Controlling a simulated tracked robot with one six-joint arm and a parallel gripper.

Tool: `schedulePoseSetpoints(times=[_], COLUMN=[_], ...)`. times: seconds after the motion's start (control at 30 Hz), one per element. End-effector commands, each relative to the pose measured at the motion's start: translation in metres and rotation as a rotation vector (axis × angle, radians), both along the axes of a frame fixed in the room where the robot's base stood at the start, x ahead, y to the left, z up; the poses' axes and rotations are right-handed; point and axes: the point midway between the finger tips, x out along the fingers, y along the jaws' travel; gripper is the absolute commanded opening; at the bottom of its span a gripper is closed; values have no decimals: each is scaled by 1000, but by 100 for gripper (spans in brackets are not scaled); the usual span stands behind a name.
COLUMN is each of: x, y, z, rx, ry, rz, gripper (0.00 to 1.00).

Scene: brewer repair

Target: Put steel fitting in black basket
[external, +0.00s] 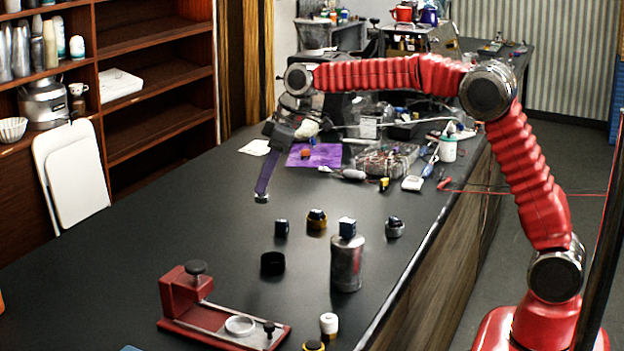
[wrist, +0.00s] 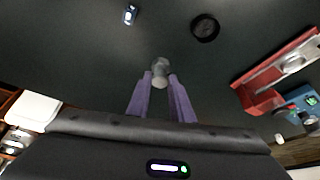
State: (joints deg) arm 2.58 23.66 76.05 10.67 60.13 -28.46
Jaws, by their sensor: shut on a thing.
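My gripper (external: 263,190) is shut on the steel fitting (external: 262,198), holding it above the dark counter at the lower end of the purple fingers. In the wrist view the grey fitting (wrist: 160,68) sits between the two purple fingertips (wrist: 160,80). The black basket (external: 272,263) is a small, round, open black cup standing on the counter, nearer the camera than the gripper. In the wrist view the black basket (wrist: 205,28) lies ahead and to the right of the fitting, apart from it.
A small dark block (external: 281,228) stands just behind the basket. A yellow-ringed part (external: 317,220), a grey canister (external: 346,265) and a grey-ringed part (external: 395,228) stand to the right. A red stand (external: 185,290) is at the front. The counter at left is clear.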

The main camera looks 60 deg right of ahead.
Motion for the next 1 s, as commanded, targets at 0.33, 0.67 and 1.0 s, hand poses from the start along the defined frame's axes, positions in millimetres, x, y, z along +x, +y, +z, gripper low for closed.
schedulePoseSetpoints(times=[0.33, 0.67, 1.0], x=[-38, -59, -60], y=[50, 68, 69], z=[-9, -22, -21], rx=[1, 2, 1], ry=[0, 0, -1], rz=[375, 698, 792], gripper=[0, 0, 0])
